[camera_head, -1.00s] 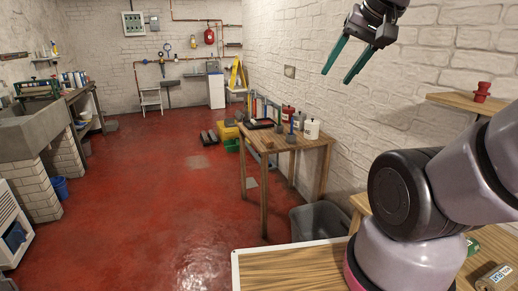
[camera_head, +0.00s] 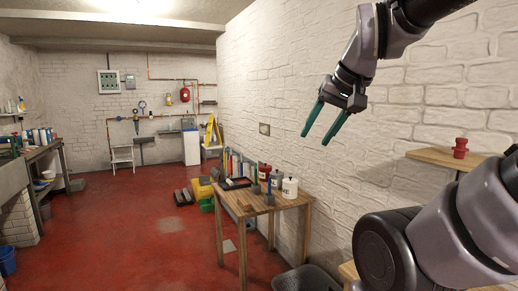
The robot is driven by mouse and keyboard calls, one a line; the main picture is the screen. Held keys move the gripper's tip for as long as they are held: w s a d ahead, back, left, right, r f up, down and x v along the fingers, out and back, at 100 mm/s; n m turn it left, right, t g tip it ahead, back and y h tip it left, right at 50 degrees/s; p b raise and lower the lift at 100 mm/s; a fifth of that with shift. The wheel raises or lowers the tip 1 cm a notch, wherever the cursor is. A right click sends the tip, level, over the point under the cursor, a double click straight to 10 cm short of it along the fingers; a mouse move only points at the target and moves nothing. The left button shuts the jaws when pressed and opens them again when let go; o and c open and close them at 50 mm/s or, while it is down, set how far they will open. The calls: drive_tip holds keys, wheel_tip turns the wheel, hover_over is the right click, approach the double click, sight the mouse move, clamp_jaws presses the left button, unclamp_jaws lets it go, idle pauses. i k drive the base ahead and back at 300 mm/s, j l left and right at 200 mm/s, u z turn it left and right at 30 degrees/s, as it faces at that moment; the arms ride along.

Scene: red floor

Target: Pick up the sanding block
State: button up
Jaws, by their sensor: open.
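A small brown block (camera_head: 244,206), which may be the sanding block, lies near the front left edge of the wooden table (camera_head: 283,218) by the right wall. It is too small to be sure of. My gripper (camera_head: 316,139) hangs in the air, up and to the right of the table in the picture. Its two green fingers are apart, with nothing between them, and point down and left. It is clear of the table and everything on it.
White tub (camera_head: 290,188), red can (camera_head: 264,172), dark tray (camera_head: 237,184) and upright tools share the tabletop. A dark bin (camera_head: 306,280) stands below, right of the table. A shelf (camera_head: 448,158) with a red object (camera_head: 460,148) is at right. Red floor (camera_head: 130,235) is open at left.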

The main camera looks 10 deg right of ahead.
sight(244, 203)
drive_tip(key=i+j+z, duration=0.1)
drive_tip(key=i+j, duration=0.65)
drive_tip(key=i, duration=0.2)
drive_tip(key=i+j, duration=0.85)
drive_tip(key=i+l+z, duration=0.05)
drive_tip(key=i, duration=0.05)
